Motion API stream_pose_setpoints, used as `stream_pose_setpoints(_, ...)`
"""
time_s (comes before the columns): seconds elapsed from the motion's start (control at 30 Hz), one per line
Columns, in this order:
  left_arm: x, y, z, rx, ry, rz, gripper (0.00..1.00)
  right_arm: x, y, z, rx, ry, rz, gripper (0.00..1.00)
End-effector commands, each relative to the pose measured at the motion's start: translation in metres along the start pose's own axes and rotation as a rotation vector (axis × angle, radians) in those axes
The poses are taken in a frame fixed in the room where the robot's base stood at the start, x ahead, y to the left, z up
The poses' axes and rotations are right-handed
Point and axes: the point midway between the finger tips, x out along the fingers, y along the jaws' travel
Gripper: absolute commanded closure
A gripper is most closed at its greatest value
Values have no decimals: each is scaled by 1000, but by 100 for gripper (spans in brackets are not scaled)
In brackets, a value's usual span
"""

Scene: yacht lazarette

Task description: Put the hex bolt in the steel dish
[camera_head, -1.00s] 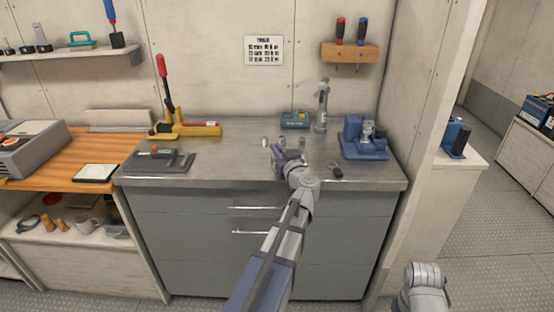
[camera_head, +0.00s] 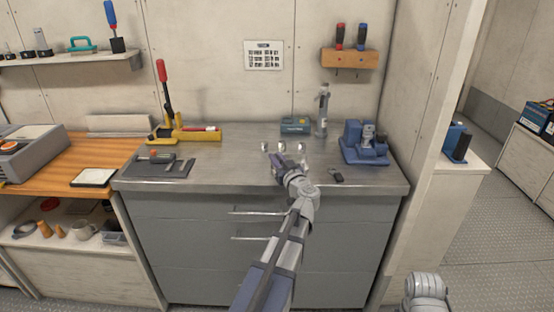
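My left gripper (camera_head: 278,165) is low over the middle of the steel worktop (camera_head: 225,165), pointing toward the wall. Its fingertips are small and partly hidden, so I cannot tell whether it is open or holds anything. Just beyond it stand a few small pale, shiny pieces (camera_head: 265,147), too small to identify. I cannot make out the hex bolt or the steel dish for certain; the gripper and wrist hide part of the worktop. Only a grey part of my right arm shows at the bottom right; its gripper is out of view.
A small dark object (camera_head: 336,177) lies right of my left wrist. A blue vise-like tool (camera_head: 364,145) stands farther right. A grey-green box (camera_head: 295,125) and an upright grey tool (camera_head: 323,112) are at the back. A yellow tool with a red handle (camera_head: 180,134) and a dark plate (camera_head: 160,166) are left.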

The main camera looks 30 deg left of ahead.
Motion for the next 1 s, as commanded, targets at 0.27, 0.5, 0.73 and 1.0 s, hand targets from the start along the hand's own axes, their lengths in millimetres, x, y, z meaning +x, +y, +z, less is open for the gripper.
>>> stream_pose_setpoints(0.27, -53, -2, -1, 0, 0, 3, 80, -1, 0, 0, 0, 0, 0, 50)
stream_pose_setpoints(0.5, -97, -1, -1, 0, 0, 4, 80, -1, 0, 0, 0, 0, 0, 50)
stream_pose_setpoints(0.73, -117, 0, -1, 0, 0, 0, 80, -1, 0, 0, 0, 0, 0, 50)
stream_pose_setpoints(1.0, -120, 0, -1, 0, 0, 0, 80, -1, 0, 0, 0, 0, 0, 50)
